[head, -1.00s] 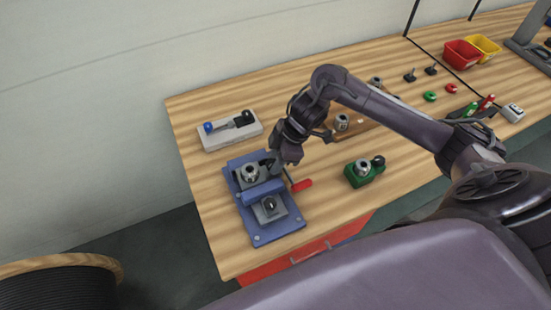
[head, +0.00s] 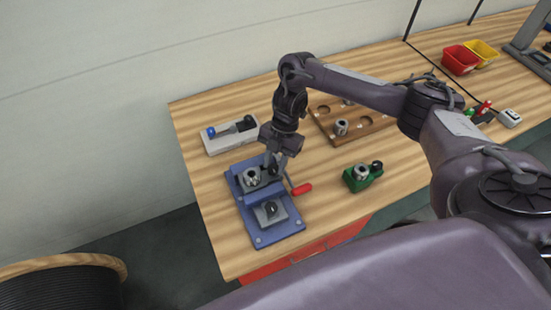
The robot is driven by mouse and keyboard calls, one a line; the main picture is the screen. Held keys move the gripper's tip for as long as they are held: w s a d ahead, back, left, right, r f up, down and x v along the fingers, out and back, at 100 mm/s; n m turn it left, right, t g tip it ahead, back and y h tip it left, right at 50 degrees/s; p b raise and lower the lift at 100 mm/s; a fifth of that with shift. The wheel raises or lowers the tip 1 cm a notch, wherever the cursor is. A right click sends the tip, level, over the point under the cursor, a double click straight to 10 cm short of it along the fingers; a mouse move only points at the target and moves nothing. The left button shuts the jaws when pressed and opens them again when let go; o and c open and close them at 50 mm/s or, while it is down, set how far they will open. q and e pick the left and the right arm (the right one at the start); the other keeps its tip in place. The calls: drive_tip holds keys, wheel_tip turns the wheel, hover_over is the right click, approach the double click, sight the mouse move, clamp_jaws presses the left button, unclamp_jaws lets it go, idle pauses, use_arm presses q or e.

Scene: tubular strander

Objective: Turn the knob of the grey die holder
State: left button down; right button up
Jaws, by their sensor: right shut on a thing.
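The grey die holder (head: 250,179) sits on the blue base plate (head: 285,232) at the left end of the bench, with a metal die in its top. Its dark knob is on its right side, largely hidden by my right gripper. My right gripper (head: 271,171) points down there, its fingers shut on the knob. A second grey block (head: 270,212) with a dark opening sits on the plate's front part. My left gripper does not show.
A red-handled crank (head: 301,189) sticks out right of the plate. A green die holder (head: 363,175) stands further right. A pale block with a blue-ended tool (head: 231,134) lies behind. A wooden die rack (head: 371,128) is at the back. Bare bench lies in front of the green holder.

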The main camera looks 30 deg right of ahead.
drive_tip(key=shift+w+r+n+h+p, duration=0.1)
drive_tip(key=shift+n+h+p, duration=0.1)
drive_tip(key=shift+n, duration=0.35)
drive_tip(key=shift+w+n+h+p, duration=0.1)
drive_tip(key=shift+n+p, duration=0.05)
drive_tip(key=shift+n, duration=0.4)
drive_tip(key=shift+g, duration=0.3)
drive_tip(key=o, duration=0.7)
drive_tip(key=v, duration=0.7)
drive_tip(key=shift+r, duration=0.3)
